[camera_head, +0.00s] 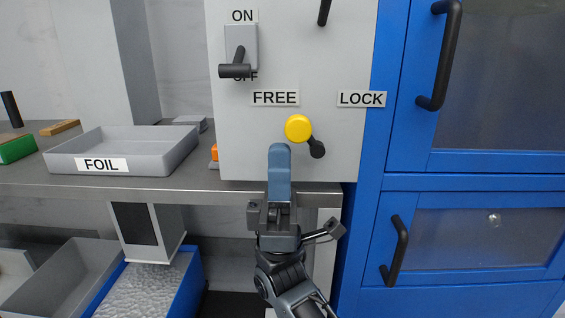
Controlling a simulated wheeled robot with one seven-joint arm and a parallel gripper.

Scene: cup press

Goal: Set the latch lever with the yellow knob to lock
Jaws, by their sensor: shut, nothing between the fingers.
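The yellow knob (298,128) sits at the upper-left end of a short black latch lever (316,148) on the light grey panel (345,60). The lever's black round end is lower right of the knob. The FREE label (275,97) is above and left of the knob. The LOCK label (361,99) is above and right of it. The knob stands closer to FREE than to LOCK. My gripper (279,150) is just below and slightly left of the knob, its fingers closed together and pointing up. I cannot tell whether it touches the knob.
An ON/OFF switch (237,68) is on the panel's upper left. A grey FOIL tray (122,150) stands on the counter (60,188) at left. Blue cabinet doors with black handles (445,55) are at right. The panel between knob and LOCK label is clear.

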